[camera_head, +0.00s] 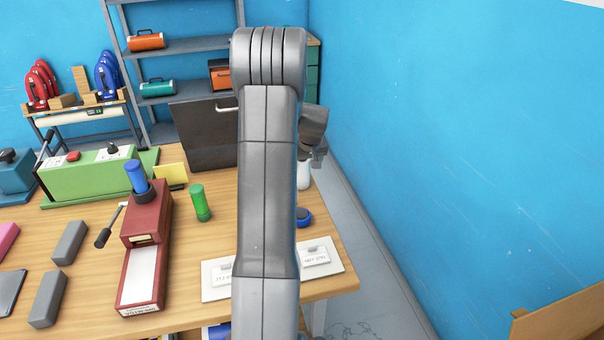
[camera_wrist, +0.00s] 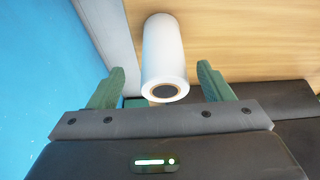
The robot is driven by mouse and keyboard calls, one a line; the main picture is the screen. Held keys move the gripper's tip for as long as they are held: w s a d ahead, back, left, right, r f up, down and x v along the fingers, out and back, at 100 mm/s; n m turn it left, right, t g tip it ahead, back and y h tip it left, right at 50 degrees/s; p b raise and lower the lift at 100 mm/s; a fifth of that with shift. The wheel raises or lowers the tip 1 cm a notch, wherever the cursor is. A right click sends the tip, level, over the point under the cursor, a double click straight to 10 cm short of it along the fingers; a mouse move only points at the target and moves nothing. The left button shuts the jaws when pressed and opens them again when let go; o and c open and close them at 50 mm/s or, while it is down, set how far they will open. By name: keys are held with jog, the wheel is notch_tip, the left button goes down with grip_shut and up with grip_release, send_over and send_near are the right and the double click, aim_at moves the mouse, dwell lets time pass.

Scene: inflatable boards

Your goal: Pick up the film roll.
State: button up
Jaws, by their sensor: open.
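The film roll (camera_wrist: 165,50) is a white cylinder with a dark core hole in its near end, seen in the wrist view. My gripper (camera_wrist: 160,69) is open, with one green finger on each side of the roll. Gaps show between both fingers and the roll, so it is not gripped. In the head view a white piece, apparently the same roll (camera_head: 304,176), shows at the table's right edge beside my arm. My arm hides part of it, and most of my gripper there.
The wooden table (camera_head: 185,255) holds a red press (camera_head: 145,235), a green machine (camera_head: 95,175), a green cylinder (camera_head: 201,203) and a white board with labels (camera_head: 217,278). A dark upright panel (camera_head: 205,130) stands behind. The blue wall (camera_head: 450,130) is close on the right.

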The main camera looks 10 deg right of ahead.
jog(key=w+f, duration=0.1)
jog(key=w+f+p, duration=0.1)
jog(key=shift+w+a+f, duration=0.15)
jog(key=shift+a+f, duration=0.15)
jog(key=shift+f, duration=0.1)
jog(key=shift+w+f, duration=0.2)
jog(key=shift+f, duration=0.5)
jog(key=c, duration=1.2)
